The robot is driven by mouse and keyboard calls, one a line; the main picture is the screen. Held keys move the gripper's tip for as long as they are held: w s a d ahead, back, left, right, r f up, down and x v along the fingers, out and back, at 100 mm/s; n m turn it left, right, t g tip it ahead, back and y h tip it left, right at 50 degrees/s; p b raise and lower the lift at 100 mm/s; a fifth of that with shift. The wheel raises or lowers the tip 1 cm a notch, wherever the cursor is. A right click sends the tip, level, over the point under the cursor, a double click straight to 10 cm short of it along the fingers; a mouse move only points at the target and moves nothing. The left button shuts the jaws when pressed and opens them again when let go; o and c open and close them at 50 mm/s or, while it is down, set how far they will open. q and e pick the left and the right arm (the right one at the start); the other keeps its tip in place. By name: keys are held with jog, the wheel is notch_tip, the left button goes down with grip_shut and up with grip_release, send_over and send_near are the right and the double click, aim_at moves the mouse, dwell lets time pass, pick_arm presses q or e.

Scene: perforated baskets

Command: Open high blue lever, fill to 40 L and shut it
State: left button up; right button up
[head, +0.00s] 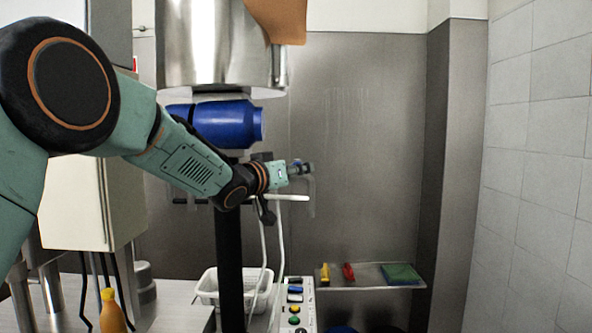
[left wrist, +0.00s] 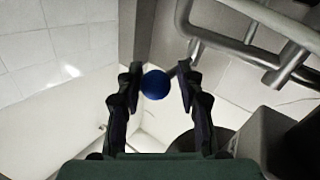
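The blue ball knob (left wrist: 155,84) of a lever is in the left wrist view, between the fingertips of my left gripper (left wrist: 160,78). The left fingers are spread, with a clear gap on the right of the knob and little or none on the left; I cannot tell whether the left finger touches it. The head view shows my left gripper (head: 302,168) small, at the end of the arm, in front of the grey wall. A bit of blue shows there. My right gripper is out of view. No litre reading is legible.
A steel vessel (head: 205,45) with a blue cylinder (head: 230,123) below it stands behind my arm. Below are a white perforated basket (head: 207,288), a button panel (head: 297,290), an orange bottle (head: 111,312) and a shelf (head: 350,286). Metal pipes (left wrist: 250,55) run right of the knob.

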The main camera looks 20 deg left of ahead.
pick_arm(q)
jog(key=shift+s+r, duration=0.1)
jog(key=shift+c, duration=0.7)
jog(key=shift+r, duration=0.1)
grip_shut()
